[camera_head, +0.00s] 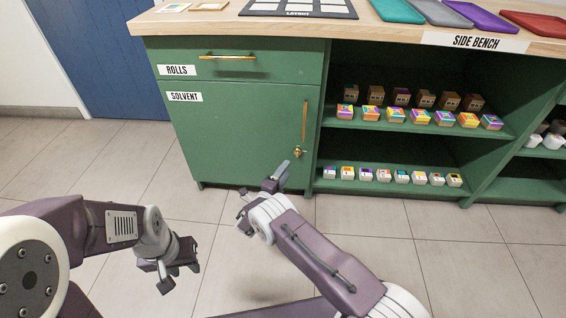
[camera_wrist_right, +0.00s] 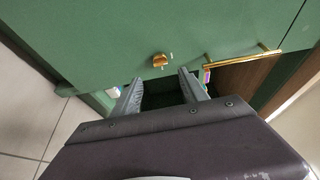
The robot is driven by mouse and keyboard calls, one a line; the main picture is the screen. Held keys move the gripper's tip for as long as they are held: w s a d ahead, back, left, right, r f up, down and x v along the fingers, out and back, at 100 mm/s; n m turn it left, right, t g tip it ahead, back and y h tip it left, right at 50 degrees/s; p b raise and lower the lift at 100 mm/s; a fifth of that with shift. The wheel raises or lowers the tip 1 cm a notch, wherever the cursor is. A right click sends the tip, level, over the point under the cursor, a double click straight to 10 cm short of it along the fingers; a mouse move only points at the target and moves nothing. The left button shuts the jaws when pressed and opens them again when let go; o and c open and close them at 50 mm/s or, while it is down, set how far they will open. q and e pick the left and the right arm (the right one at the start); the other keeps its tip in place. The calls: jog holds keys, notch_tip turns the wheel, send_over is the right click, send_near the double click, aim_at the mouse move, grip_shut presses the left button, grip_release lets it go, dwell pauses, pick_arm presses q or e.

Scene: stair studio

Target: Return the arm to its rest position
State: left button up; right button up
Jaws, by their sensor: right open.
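My right gripper (camera_head: 262,192) is low in front of the green cabinet, below the solvent door (camera_head: 240,130). In the right wrist view its fingers (camera_wrist_right: 162,92) are apart with nothing between them, and the brass knob (camera_wrist_right: 160,61) shows just beyond them, apart from the fingers. My left gripper (camera_head: 180,275) hangs over the floor at lower left, empty, its fingers apart. The solvent door looks shut. Its brass handle (camera_head: 305,122) and the brass knob (camera_head: 297,152) are at its right edge.
The rolls drawer (camera_head: 240,68) is shut. The open shelves (camera_head: 400,124) at right hold rows of small coloured boxes and jars. The worktop (camera_head: 390,38) carries trays and a layout mat (camera_head: 300,8). The tiled floor (camera_head: 460,265) is clear around my arms. A blue door (camera_head: 110,60) stands behind.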

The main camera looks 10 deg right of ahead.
jog(key=s+d+r+m+g+h+p, duration=0.1)
jog(key=s+d+r+m+g+p, duration=0.4)
jog(key=d+m+g, duration=0.5)
jog(key=s+d+r+m+g+y+p, duration=0.1)
jog(key=s+r+m+g+y, duration=0.15)
jog(key=s+m, duration=0.45)
jog(key=s+d+r+m+g+y+p, duration=0.1)
jog(key=s+r+m, duration=0.2)
jog(key=s+m, duration=0.3)
jog(key=s+a+r+m+y+p, duration=0.4)
jog(key=s+m, duration=0.4)
jog(key=m, duration=0.4)
jog(key=s+a+r+m+y+p, duration=0.1)
jog(key=s+a+r+m+y, duration=0.35)
jog(key=s+r+m, duration=0.55)
notch_tip(320, 180, up, 34)
jog(key=w+m+p, duration=0.1)
jog(key=w+p, duration=0.1)
jog(key=p, duration=3.5)
jog(key=shift+d+m, duration=0.3)
jog(key=shift+d, duration=0.1)
jog(key=shift+w+f+t, duration=0.1)
jog(key=shift+f+t, duration=0.05)
jog(key=shift+t, duration=0.1)
